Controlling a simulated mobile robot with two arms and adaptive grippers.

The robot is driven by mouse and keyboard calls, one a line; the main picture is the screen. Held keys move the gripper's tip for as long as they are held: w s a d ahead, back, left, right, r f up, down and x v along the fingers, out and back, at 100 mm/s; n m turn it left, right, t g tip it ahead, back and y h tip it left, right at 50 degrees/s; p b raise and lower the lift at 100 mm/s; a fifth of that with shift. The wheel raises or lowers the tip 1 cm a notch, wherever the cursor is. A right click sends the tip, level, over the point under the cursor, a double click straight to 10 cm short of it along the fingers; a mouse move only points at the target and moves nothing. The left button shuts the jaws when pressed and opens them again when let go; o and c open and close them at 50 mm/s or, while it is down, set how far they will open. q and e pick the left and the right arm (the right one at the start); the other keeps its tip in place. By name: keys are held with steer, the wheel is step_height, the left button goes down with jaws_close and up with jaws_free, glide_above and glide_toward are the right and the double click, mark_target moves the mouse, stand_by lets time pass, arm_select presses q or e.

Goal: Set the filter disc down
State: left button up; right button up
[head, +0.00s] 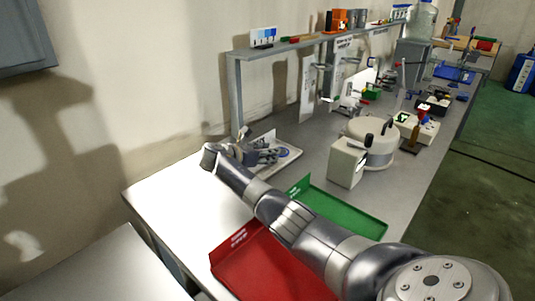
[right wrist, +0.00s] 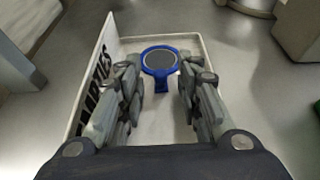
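The filter disc, a grey round face in a blue ring with a short blue handle, lies in a white tray (right wrist: 196,46) in the right wrist view (right wrist: 161,60). My right gripper (right wrist: 161,80) is open, with its fingers on either side of the disc's handle and a gap on both sides. The disc appears to rest on the tray floor. My left gripper is not in view.
A red tray (head: 262,272) and a green tray (head: 345,212) lie on the bench below my right arm. A beige box (head: 346,163) and a round pot (head: 372,145) stand to the right. A shelf (head: 290,44) runs along the wall behind.

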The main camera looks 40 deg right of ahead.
steer(key=v, duration=1.1)
steer(key=shift+a, duration=0.2)
steer(key=shift+a+r, duration=0.15)
steer(key=shift+a, duration=0.1)
steer(key=shift+p, duration=0.3)
